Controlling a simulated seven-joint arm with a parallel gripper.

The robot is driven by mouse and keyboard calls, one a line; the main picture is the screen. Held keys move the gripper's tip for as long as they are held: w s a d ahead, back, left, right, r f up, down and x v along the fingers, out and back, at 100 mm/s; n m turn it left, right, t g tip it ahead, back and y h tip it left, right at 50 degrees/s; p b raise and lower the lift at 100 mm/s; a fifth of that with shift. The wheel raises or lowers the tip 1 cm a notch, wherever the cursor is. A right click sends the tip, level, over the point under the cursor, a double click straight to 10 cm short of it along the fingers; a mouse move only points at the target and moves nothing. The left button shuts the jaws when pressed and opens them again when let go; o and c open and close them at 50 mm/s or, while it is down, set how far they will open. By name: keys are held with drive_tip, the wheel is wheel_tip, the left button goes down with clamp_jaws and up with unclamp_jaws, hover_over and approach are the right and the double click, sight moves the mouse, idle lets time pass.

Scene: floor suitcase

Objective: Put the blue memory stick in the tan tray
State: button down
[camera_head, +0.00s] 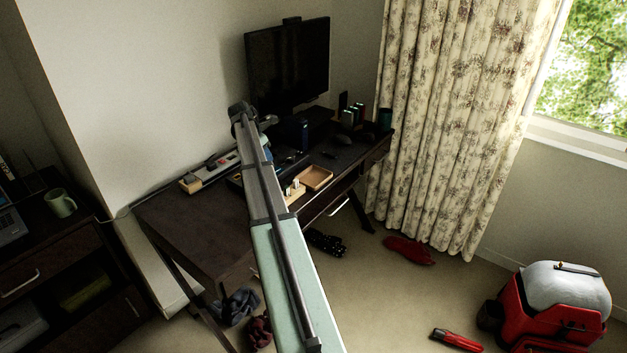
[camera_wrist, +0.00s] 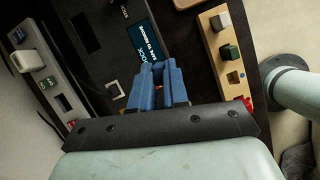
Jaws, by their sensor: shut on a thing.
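In the wrist view my gripper (camera_wrist: 159,66) points at the desk, with its blue fingers close together. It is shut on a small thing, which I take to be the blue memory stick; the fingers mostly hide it. The tan tray (camera_head: 316,178) lies on the desk in the head view, right of my arm, and looks empty. Its edge shows at the top of the wrist view (camera_wrist: 184,3), ahead and right of the fingers. In the head view my arm hides the gripper.
A wooden holder (camera_wrist: 212,52) with pale, dark green and red sticks stands right of the fingers. A dark dock with a lit screen (camera_wrist: 144,40) lies beyond them. A power strip (camera_wrist: 42,85) lies left. A monitor (camera_head: 288,65) stands behind on the desk (camera_head: 180,225).

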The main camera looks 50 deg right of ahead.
drive_tip(key=s+d+r+m, duration=0.2)
drive_tip(key=s+d+r, duration=0.1)
drive_tip(key=s+d, duration=0.9)
hover_over(312, 179)
drive_tip(key=shift+g, duration=0.4)
drive_tip(key=shift+f, duration=5.25)
drive_tip(key=shift+f, duration=0.1)
drive_tip(key=c, duration=1.1)
unclamp_jaws()
drive_tip(key=v, duration=1.2)
drive_tip(key=shift+s, duration=0.1)
